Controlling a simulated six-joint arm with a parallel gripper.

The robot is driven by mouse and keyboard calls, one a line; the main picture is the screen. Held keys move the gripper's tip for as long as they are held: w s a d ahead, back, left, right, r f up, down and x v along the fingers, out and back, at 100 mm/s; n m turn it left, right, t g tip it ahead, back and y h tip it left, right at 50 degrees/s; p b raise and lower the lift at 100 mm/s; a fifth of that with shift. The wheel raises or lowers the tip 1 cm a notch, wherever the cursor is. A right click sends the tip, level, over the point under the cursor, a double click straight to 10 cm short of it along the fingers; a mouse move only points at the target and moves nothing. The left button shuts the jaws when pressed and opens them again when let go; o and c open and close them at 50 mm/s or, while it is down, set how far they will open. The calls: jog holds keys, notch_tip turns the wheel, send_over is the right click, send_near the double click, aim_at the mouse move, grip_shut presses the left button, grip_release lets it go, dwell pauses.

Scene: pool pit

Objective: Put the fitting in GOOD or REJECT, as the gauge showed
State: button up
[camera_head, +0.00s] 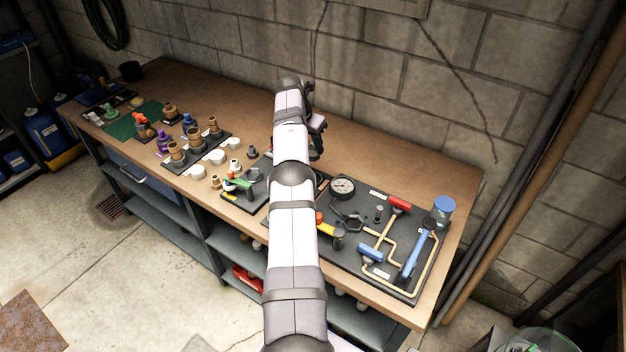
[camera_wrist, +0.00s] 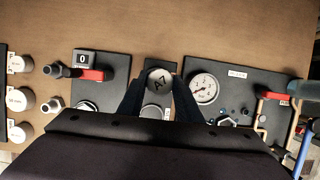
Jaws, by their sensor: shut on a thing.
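My gripper (camera_wrist: 158,92) is shut on a round grey fitting (camera_wrist: 159,80), whose top face reads "A7" in the wrist view. The fingers close on it from both sides; its lower part is hidden. The held fitting appears above the bench, near a small dark plate. In the head view my arm covers the middle of the bench and hides most of the gripper. A round white pressure gauge (camera_head: 343,188) stands on the black board; it also shows in the wrist view (camera_wrist: 204,88), right of the fitting. Its reading is too small to tell. I cannot make out GOOD or REJECT labels.
The black board (camera_head: 345,260) carries pipes, a red handle (camera_head: 399,203) and a blue lever (camera_head: 413,255). Several fittings and a green mat (camera_head: 119,129) fill the bench's left. Bare wood lies along the back.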

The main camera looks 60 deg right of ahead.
notch_tip(320, 180, down, 6)
jog(key=b, duration=0.4)
jog(key=shift+r, duration=0.25)
jog(key=shift+f+p, duration=0.9)
jog(key=shift+f, duration=1.35)
jog(key=shift+f, duration=0.15)
jog(key=o, duration=1.2)
jog(key=shift+c, duration=0.2)
jog(key=shift+r, duration=0.25)
